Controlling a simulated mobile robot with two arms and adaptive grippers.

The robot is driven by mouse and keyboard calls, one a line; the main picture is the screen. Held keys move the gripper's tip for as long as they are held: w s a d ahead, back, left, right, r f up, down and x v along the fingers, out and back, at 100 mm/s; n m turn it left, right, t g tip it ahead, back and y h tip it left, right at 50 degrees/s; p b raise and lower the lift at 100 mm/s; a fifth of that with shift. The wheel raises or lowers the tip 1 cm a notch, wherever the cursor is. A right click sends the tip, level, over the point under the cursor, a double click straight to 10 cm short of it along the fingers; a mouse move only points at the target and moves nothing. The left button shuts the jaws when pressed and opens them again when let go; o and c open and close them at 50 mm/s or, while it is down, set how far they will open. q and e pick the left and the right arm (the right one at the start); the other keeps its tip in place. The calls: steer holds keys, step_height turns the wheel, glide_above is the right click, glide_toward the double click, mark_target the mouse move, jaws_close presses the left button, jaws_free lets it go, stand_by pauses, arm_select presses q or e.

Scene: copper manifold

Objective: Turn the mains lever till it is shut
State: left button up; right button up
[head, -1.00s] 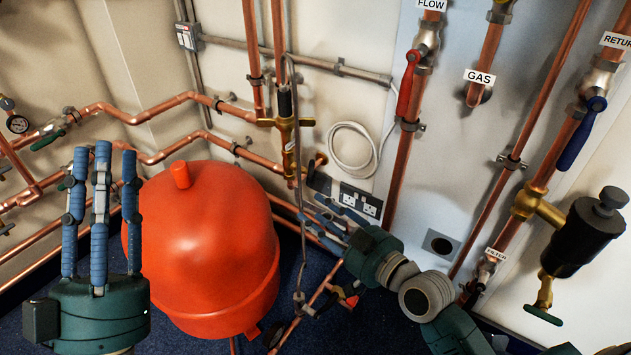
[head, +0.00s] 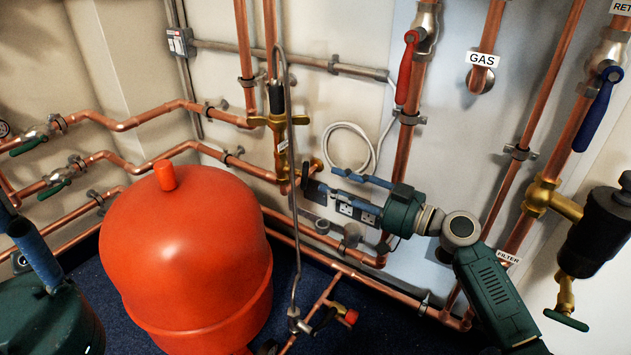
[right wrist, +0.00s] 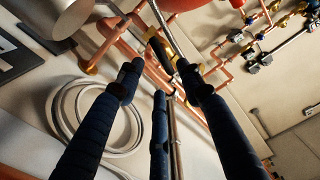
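No readable mains label shows. A black lever (head: 276,98) stands upright along the pipe on a brass valve (head: 281,122), with a small unreadable tag below; I cannot tell if it is the mains lever. My right gripper (head: 335,182) is below and right of this valve, by the wall sockets, with its fingers pointing left. The right wrist view shows its fingers (right wrist: 165,85) spread and empty, with a dark lever-like part (right wrist: 160,52) and brass beyond, apart from them. My left gripper (head: 22,235) is at the lower left edge, partly cut off, its visible fingers straight and apart.
A red expansion vessel (head: 195,250) stands between the grippers. A braided hose (head: 296,215) hangs before the valve. A red lever (head: 409,68), a blue lever (head: 597,108) and green levers (head: 30,146) sit on other pipes. A white cable coil (head: 348,140) hangs behind my right gripper.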

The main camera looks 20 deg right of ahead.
mark_target(304, 176)
steer(key=x, duration=0.6)
steer(key=shift+b, duration=0.35)
jaws_close()
